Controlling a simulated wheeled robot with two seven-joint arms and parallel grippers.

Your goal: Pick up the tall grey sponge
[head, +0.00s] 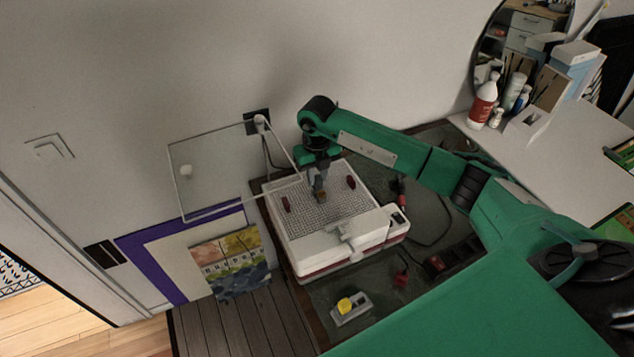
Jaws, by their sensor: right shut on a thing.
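My right gripper (320,188) points down over the grid top of a white box-like device (335,240). It is shut on a small brownish piece (321,197), held at or just above the grid; I cannot tell if they touch. The piece is tiny in the head view, and I cannot tell whether it is the tall grey sponge. No other thing clearly looks like a tall grey sponge. My left gripper is not in view.
Two dark red pieces (286,204) (351,182) are on the grid, one either side of the gripper. A clear raised panel (230,168) stands at the left. A grey holder with a yellow top (350,308) is in front. Bottles (483,101) stand on the right-hand counter.

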